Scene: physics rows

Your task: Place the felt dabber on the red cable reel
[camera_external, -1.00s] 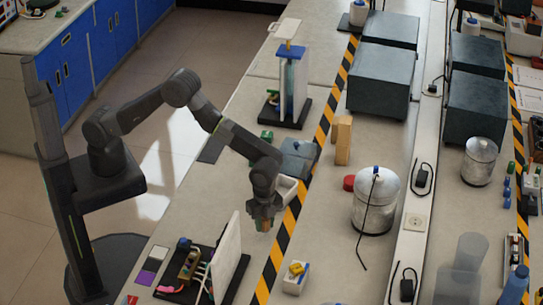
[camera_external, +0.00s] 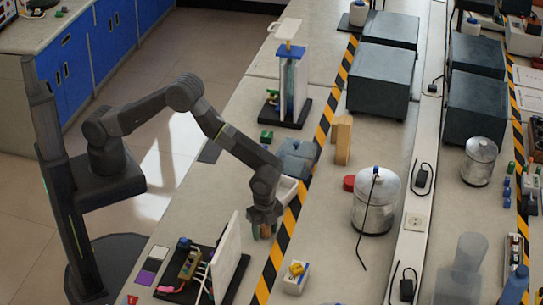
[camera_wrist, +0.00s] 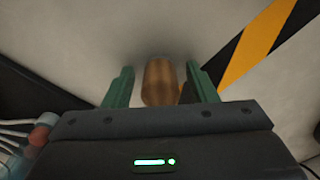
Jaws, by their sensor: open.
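A brown, rounded cylinder (camera_wrist: 158,82), which I take to be the felt dabber, shows between my fingers in the wrist view. My gripper (camera_wrist: 161,86) is open, with its two green fingers on either side of the cylinder and a gap on each side. In the external view my gripper (camera_external: 264,232) is low over the bench beside the striped tape, and the cylinder is mostly hidden there. A small red round thing (camera_external: 349,183), probably the red cable reel, lies to the right beyond the tape, beside a metal pot.
The metal pot (camera_external: 377,205) with a black cable stands right of the red thing. A white upright panel (camera_external: 227,255) stands close to the left of my gripper. A grey box (camera_external: 298,158) and a wooden block (camera_external: 343,140) are behind. Bench between tape and pot is mostly clear.

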